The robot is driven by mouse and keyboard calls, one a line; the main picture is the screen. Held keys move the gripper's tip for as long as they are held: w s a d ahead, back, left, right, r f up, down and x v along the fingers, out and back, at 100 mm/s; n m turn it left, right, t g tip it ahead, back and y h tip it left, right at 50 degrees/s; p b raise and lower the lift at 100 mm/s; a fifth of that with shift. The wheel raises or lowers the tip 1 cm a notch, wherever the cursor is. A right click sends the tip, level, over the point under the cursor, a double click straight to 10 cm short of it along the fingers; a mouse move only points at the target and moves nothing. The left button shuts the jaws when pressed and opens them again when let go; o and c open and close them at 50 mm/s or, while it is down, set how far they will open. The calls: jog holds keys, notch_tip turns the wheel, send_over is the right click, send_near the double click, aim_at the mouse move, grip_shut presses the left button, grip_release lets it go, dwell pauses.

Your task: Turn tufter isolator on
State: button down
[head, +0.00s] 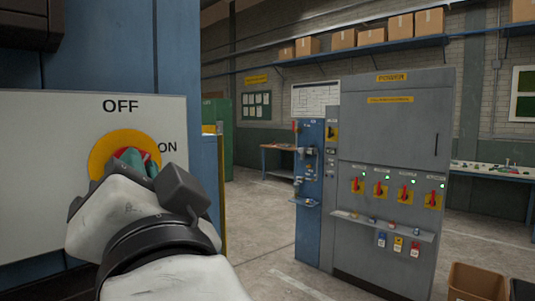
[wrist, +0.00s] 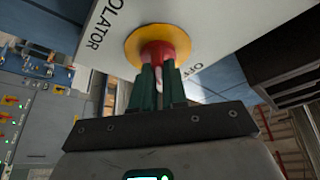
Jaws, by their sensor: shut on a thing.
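The isolator is a red rotary handle (wrist: 165,50) on a round yellow plate (head: 103,150), fixed to a white panel (head: 45,150) at the left of the head view. OFF is printed above the plate and ON to its right. In the wrist view part of a label, "OLATOR", shows beside the plate. My gripper (head: 138,166) reaches the plate from the front, and its green fingers (wrist: 158,88) are shut on the red handle. My gripper hides most of the handle in the head view, so I cannot tell which mark it points to.
A grey power cabinet (head: 390,135) with several red-and-yellow switches and green lamps stands to the right. A blue panel (head: 309,190) adjoins it. Brown bins (head: 474,283) are at the lower right. Open floor (head: 270,235) lies between my arm and the cabinet.

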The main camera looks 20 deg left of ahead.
jog(key=shift+r+m+h+p, duration=0.1)
jog(key=shift+m+h+p, duration=0.6)
jog(key=shift+m, duration=1.2)
jog(key=shift+r+m+h+p, duration=0.1)
jog(key=shift+m+h+p, duration=0.55)
jog(key=shift+m, duration=1.25)
jog(key=shift+m+h+p, duration=0.6)
jog(key=shift+m+h, duration=0.15)
jog(key=shift+m, duration=1.15)
jog(key=c, duration=1.2)
grip_release()
jog(key=shift+o, duration=0.2)
